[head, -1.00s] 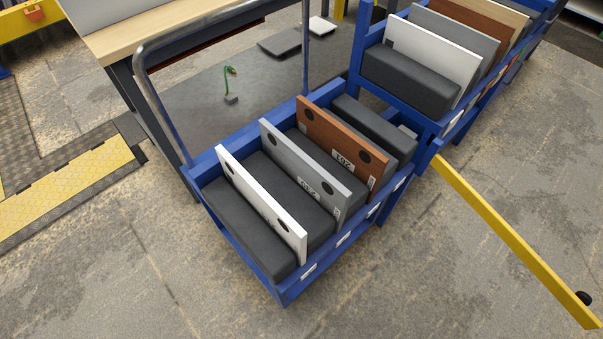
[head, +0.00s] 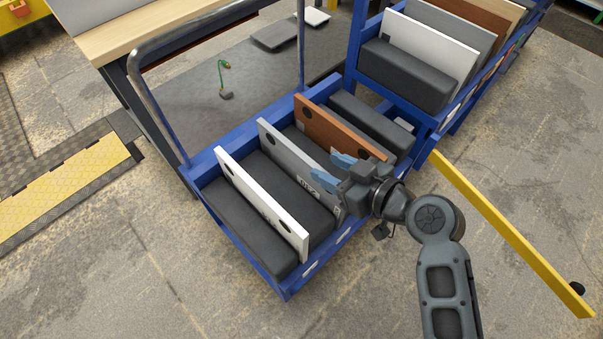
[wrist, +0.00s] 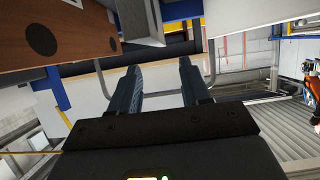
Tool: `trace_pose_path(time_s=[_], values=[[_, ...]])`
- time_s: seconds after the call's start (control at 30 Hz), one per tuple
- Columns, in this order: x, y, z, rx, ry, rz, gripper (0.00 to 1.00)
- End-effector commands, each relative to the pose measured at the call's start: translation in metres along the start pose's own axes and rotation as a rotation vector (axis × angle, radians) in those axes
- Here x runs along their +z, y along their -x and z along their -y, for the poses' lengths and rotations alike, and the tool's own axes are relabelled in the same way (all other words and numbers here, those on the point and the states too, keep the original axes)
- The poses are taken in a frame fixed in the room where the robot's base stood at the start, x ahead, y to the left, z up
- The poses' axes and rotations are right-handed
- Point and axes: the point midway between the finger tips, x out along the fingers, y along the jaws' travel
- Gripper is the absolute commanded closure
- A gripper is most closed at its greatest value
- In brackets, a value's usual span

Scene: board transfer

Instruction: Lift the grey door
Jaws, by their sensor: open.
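The grey door (head: 287,152) stands upright in the blue rack, between the white door (head: 260,205) and the brown door (head: 335,128). My gripper (head: 341,172) is open over the right end of the grey door and hides part of that end and its label. Its blue fingertips are near the door's top edge; I cannot tell if they touch it. In the wrist view my open gripper (wrist: 160,88) shows with nothing clearly between its fingers. The brown door (wrist: 70,30) is at upper left there. A pale panel at upper right may be the grey door.
Dark pads separate the doors in the blue rack (head: 245,258). A second loaded blue rack (head: 395,93) stands behind at right. A yellow bar (head: 510,230) slopes down on the right. A wood-topped table (head: 120,22) is at upper left. The floor in front is clear.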

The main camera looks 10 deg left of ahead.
Motion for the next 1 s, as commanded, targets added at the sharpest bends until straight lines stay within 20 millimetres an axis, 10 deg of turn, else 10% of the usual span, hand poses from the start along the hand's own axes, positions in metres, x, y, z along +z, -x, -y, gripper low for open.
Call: trace_pose_path(time_s=[0.63, 1.0], values=[[0.004, -0.071, -0.002, -0.008, 0.004, -0.001, 0.53], [0.005, -0.079, -0.002, -0.005, 0.004, -0.001, 0.56]])
